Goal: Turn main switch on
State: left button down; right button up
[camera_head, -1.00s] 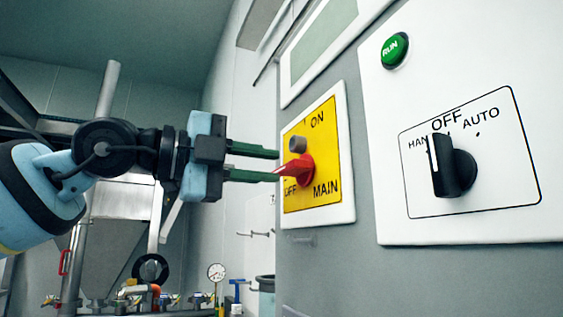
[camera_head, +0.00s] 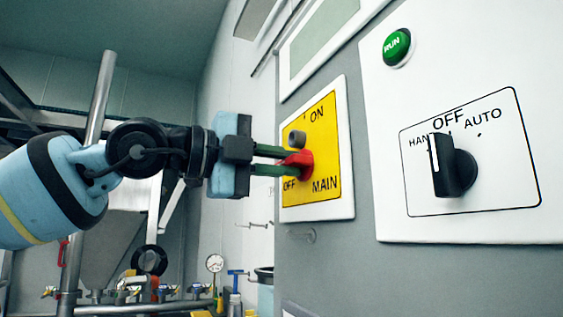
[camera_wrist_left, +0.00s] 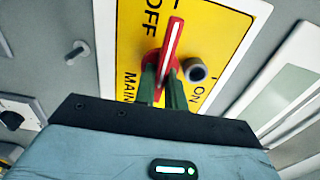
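The main switch is a red handle (camera_head: 303,164) on a yellow plate (camera_head: 322,120) marked ON, OFF and MAIN. My left gripper (camera_head: 283,162) has its two green fingers at the handle, one above and one below in the head view. In the left wrist view the red handle (camera_wrist_left: 172,45) lies between the fingers (camera_wrist_left: 162,92), which appear shut on it. Its long tip points toward the OFF side there. In the head view the fingers hide most of the handle. My right gripper is not in view.
A grey cylindrical stub (camera_head: 297,138) sits on the yellow plate close above the upper finger. To the right is a white panel with a black selector knob (camera_head: 453,166) and a green RUN button (camera_head: 397,46). Pipes and a gauge (camera_head: 215,263) stand behind my arm.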

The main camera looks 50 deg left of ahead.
pick_arm(q)
jog(key=m+b, duration=0.3)
jog(key=m, duration=0.1)
jog(key=shift+f+m+b, duration=0.1)
jog(key=shift+m+b, duration=0.2)
jog(key=shift+m, duration=0.1)
jog(key=m, duration=0.2)
jog(key=shift+m, duration=0.3)
jog(key=m, duration=0.2)
jog(key=shift+m+b, duration=0.4)
jog(key=m, duration=0.3)
jog(key=shift+m, duration=2.3)
